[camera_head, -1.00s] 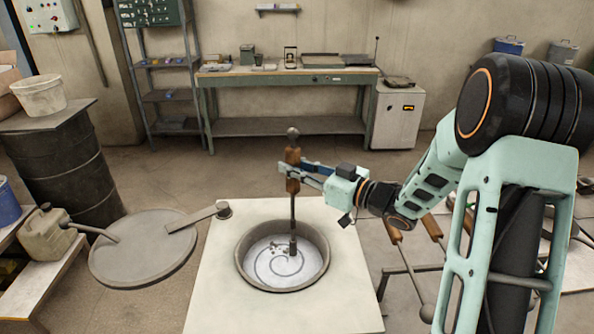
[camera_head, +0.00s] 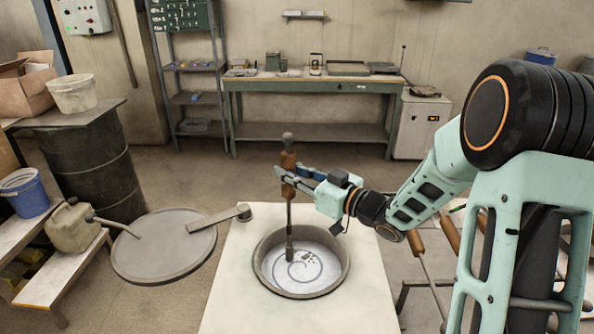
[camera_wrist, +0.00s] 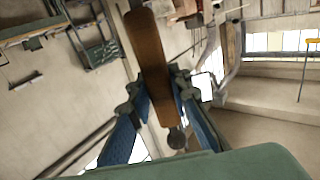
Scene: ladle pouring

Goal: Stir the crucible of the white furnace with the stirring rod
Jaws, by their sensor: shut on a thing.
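The white furnace (camera_head: 240,295) stands low in front of me with its round crucible (camera_head: 326,282) open at the top. Silvery melt with a spiral mark and a few dark specks shows inside. My gripper (camera_head: 287,177) is shut on the brown wooden handle of the stirring rod (camera_head: 289,215), which also fills the middle of the wrist view (camera_wrist: 152,65). The rod is near upright above the crucible, and its thick lower end (camera_head: 289,253) is inside the rim at the left part of the opening. Whether the tip touches the melt is hard to tell.
The round furnace lid (camera_head: 165,250) is swung out to the left on its arm (camera_head: 217,217). A jerrycan (camera_head: 72,228) and blue bucket (camera_head: 25,193) stand further left. Other wooden-handled tools (camera_head: 449,234) stand by my arm at right. A workbench (camera_head: 310,85) is at the back.

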